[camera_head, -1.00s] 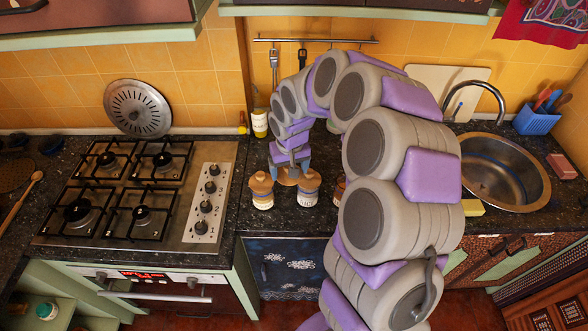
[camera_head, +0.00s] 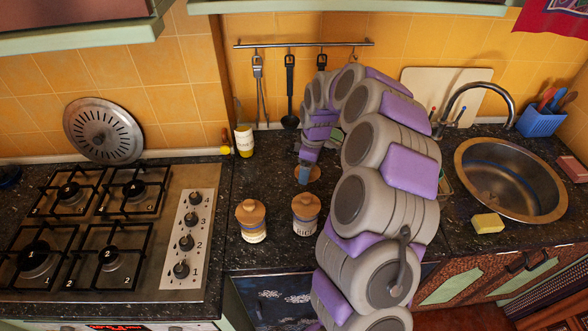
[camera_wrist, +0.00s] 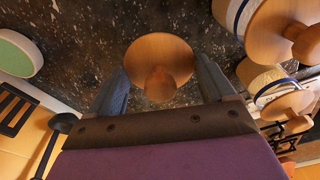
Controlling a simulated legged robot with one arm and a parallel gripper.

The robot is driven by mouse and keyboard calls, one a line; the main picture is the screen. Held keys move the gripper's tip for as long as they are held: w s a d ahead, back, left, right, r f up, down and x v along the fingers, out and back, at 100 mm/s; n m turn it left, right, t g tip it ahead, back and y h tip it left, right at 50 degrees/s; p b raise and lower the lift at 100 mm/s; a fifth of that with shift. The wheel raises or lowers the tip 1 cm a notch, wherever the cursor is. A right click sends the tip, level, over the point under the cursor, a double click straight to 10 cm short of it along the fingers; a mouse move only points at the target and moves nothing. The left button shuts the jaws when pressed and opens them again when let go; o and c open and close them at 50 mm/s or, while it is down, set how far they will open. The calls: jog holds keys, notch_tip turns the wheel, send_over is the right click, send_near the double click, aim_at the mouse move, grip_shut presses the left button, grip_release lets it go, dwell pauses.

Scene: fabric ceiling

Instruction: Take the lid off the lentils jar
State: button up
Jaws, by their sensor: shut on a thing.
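A round wooden lid with a knob (camera_wrist: 165,52) is between the two fingers of my gripper (camera_wrist: 161,64), which are shut on its sides. In the head view the lid (camera_head: 314,173) shows at the tip of my gripper (camera_head: 305,170), behind the RICE jar. I see no jar under this lid; whether it touches the counter I cannot tell. A jar with a striped body (camera_head: 253,234) and a wooden lid stands in front, to the left; its label is unreadable. No jar in view is readable as lentils.
The RICE jar (camera_head: 305,225) with its wooden lid stands beside the striped jar. A gas stove (camera_head: 150,210) is at the left, a sink (camera_head: 490,185) and yellow sponge (camera_head: 487,223) at the right. A yellow-and-white cup (camera_head: 244,142) is behind. My arm hides the counter's middle right.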

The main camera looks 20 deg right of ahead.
aim_at(319, 189)
jog(key=shift+d+f+n+b, duration=0.6)
jog(key=shift+d+f+n, duration=1.6)
jog(key=shift+d, duration=0.25)
jog(key=shift+w+d+f+b, duration=0.1)
jog(key=shift+f+b, duration=0.5)
jog(key=shift+f, duration=1.7)
jog(key=shift+f, duration=0.55)
jog(key=o, duration=0.9)
jog(key=shift+c, duration=0.2)
jog(key=shift+r, duration=0.15)
notch_tip(319, 189, up, 7)
jog(key=p, duration=0.1)
jog(key=shift+p, duration=0.4)
